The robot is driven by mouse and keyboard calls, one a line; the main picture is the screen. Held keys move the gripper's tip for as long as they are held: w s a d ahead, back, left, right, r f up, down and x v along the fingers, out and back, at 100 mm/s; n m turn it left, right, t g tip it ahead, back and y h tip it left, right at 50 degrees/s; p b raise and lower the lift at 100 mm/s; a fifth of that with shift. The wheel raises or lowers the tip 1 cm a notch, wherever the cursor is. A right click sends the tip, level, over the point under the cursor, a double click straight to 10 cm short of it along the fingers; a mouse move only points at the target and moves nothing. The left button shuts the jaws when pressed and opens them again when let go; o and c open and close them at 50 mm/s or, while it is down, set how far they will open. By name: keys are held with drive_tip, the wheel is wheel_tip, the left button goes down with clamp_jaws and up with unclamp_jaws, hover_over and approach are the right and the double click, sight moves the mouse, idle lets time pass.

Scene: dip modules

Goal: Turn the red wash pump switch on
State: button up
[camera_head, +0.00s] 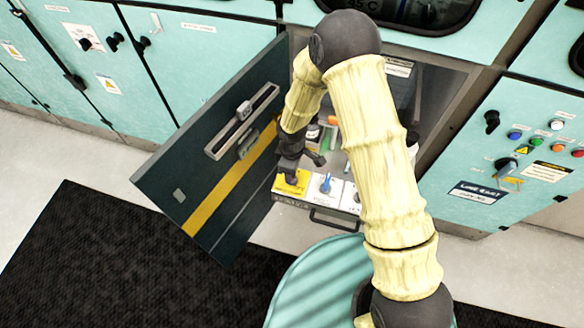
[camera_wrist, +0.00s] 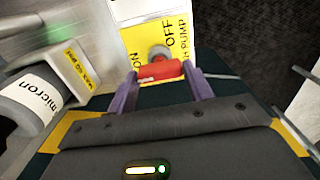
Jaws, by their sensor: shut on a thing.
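The red wash pump switch (camera_wrist: 157,71) sits on a yellow plate (camera_wrist: 136,42) marked ON, OFF and part of the word PUMP. In the wrist view its red handle lies roughly crosswise between the two purple fingers of my gripper (camera_wrist: 160,76), which is shut on it. In the head view my gripper (camera_head: 291,172) is over the yellow plate (camera_head: 283,188) at the left end of a row of switch plates, and hides the red handle.
A blue-handled switch (camera_head: 326,184) stands just right of the yellow plate. An open dark cabinet door (camera_head: 220,125) is close on the left. Buttons (camera_head: 556,124) are on the right panel.

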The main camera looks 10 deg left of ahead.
drive_tip(key=o, duration=1)
wheel_tip(320, 180, up, 17)
drive_tip(key=shift+r, duration=0.2)
idle(0.3)
